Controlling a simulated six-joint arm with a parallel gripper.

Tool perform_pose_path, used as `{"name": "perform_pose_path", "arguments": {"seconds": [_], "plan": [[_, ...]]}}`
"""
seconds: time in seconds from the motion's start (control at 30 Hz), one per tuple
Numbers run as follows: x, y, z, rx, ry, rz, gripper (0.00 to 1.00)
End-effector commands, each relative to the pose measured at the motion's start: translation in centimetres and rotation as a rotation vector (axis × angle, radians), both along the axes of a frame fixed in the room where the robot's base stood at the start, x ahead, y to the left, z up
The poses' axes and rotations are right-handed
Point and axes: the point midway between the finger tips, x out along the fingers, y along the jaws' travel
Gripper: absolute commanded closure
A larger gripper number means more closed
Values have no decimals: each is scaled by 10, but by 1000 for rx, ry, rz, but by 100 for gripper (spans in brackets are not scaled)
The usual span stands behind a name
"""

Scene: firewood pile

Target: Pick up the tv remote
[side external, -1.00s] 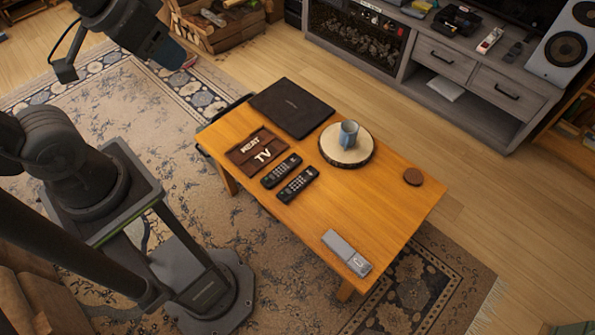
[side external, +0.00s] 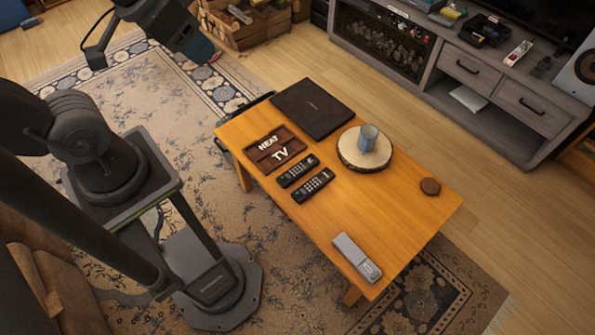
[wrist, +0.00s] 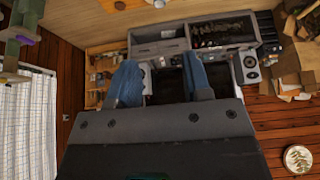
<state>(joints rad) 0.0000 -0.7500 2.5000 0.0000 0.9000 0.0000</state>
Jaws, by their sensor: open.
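Two similar black remotes lie side by side on the wooden coffee table (side external: 392,213), one nearer the laptop (side external: 298,170) and one nearer the front (side external: 313,185). I cannot tell by their look which is the tv remote. Beside them is a dark wooden tray (side external: 274,150) lettered HEAT and TV. My gripper (wrist: 162,82) is open and empty, its two blue fingers apart in the wrist view. In the side view it is at the upper left, above the rug and away from the table. The remotes do not show in the wrist view.
A closed dark laptop (side external: 311,108), a blue mug (side external: 368,137) on a round wood slice (side external: 350,160), a brown coaster (side external: 430,187) and a grey device (side external: 357,257) are on the table. A firewood crate (side external: 245,30) and grey TV cabinet (side external: 485,85) stand behind.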

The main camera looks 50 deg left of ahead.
Motion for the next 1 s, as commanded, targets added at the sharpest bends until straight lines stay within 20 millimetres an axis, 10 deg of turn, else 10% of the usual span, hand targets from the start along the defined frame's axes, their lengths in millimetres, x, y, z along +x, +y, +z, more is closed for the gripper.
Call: {"name": "perform_pose_path", "arguments": {"seconds": [0.37, 0.67, 1.0], "plan": [[0, 0, 0, 0, 0, 0, 19], [6, 1, -1, 2, 4, 2, 19], [101, 14, -37, 29, 33, 19, 19]]}}
